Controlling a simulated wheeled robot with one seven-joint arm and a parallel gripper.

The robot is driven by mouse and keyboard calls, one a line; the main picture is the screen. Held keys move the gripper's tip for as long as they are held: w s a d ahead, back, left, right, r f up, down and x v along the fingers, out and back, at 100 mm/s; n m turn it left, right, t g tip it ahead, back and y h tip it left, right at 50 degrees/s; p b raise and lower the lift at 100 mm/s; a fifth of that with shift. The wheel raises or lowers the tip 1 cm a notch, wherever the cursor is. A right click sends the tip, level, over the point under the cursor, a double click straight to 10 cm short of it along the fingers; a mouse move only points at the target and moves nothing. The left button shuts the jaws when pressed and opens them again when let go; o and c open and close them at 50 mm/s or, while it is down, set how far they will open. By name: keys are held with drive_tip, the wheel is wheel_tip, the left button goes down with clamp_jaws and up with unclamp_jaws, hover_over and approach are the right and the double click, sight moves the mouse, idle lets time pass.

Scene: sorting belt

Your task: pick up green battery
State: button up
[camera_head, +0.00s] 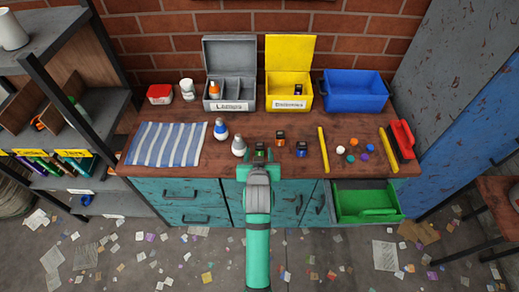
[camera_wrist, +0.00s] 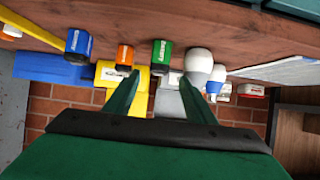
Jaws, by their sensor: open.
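The green battery (camera_head: 261,149) stands on the wooden workbench near its front edge, partly hidden by my gripper (camera_head: 258,161) in the head view. In the wrist view, which looks upside down, the green battery (camera_wrist: 161,55) has a dark end and shows just beyond the fingertips, roughly in line with the gap between them. My gripper (camera_wrist: 160,80) is open in the wrist view and nothing is between its fingers. Whether a finger touches the battery cannot be told.
An orange battery (camera_head: 280,138) and a blue battery (camera_head: 301,149) stand to the right. A white bulb (camera_head: 239,147) is close on the left, with a blue-and-white one (camera_head: 220,130) behind it. A grey box (camera_head: 214,105), yellow box (camera_head: 301,103) and blue bin (camera_head: 354,98) stand at the back.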

sight(259, 144)
drive_tip(key=x, duration=0.5)
drive_tip(key=shift+r, duration=0.15)
drive_tip(key=c, duration=1.2)
drive_tip(key=shift+r, duration=0.15)
